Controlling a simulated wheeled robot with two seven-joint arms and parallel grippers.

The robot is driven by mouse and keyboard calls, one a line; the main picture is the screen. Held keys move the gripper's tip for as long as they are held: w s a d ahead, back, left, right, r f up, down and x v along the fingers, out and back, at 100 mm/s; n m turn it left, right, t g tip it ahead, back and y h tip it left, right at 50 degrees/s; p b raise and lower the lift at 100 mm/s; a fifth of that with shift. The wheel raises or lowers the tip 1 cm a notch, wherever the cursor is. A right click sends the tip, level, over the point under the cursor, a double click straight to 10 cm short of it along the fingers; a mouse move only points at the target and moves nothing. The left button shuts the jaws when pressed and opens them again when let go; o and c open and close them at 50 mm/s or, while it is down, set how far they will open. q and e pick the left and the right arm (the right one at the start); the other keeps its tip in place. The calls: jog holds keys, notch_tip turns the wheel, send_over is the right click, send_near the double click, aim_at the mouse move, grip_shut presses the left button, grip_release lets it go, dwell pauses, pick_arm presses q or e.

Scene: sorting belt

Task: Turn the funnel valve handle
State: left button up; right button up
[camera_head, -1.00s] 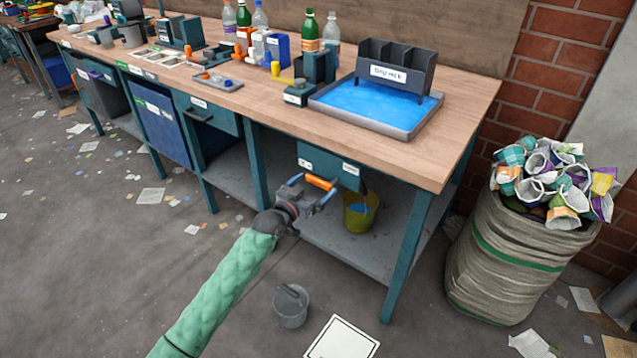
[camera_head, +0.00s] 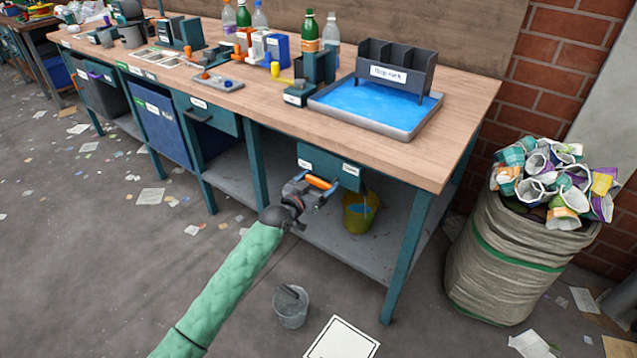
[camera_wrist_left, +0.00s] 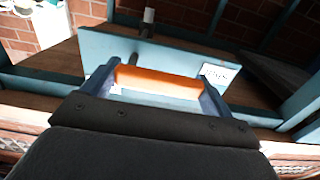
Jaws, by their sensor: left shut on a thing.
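The orange valve handle (camera_head: 318,183) sits in front of a teal panel (camera_head: 328,165) under the workbench's front edge. My left gripper (camera_head: 319,185) is at the handle, with its fingers on either side of it. In the left wrist view the orange handle (camera_wrist_left: 158,82) lies across between the two fingers, which touch its ends. The teal panel (camera_wrist_left: 150,55) with a white label is behind it. A yellow bucket (camera_head: 359,212) with something blue in it stands on the lower shelf, right of the gripper. My right gripper is not in view.
The workbench (camera_head: 450,120) carries a blue-filled tray (camera_head: 405,131), bottles and small fixtures. A grey bucket (camera_head: 291,308) stands on the floor below my arm. A sack of cups (camera_head: 500,260) stands at right. A table leg (camera_head: 405,255) is right of the yellow bucket.

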pick_arm(q)
jog(key=shift+r+m, duration=0.15)
jog(key=shift+m, duration=0.15)
jog(key=shift+r+m+p, duration=0.3)
jog(key=shift+m+p, duration=0.35)
jog(key=shift+m, duration=0.15)
jog(key=shift+s+d+r+m+p, duration=0.1)
jog(key=shift+r+m+p, duration=0.1)
jog(key=shift+m+p, duration=0.3)
jog(key=shift+d+r+m+p, duration=0.1)
jog(key=shift+r+m+p, duration=0.05)
jog(key=shift+m, duration=0.55)
jog(key=shift+s+d+r+m+p, duration=0.15)
jog(key=shift+m+p, duration=0.2)
jog(key=shift+m, duration=0.35)
jog(key=shift+r+m+p, duration=0.1)
jog(key=shift+m+p, duration=0.25)
jog(key=shift+m, duration=0.35)
jog(key=o, duration=1.2)
jog(key=v, duration=0.7)
jog(key=shift+s, duration=0.35)
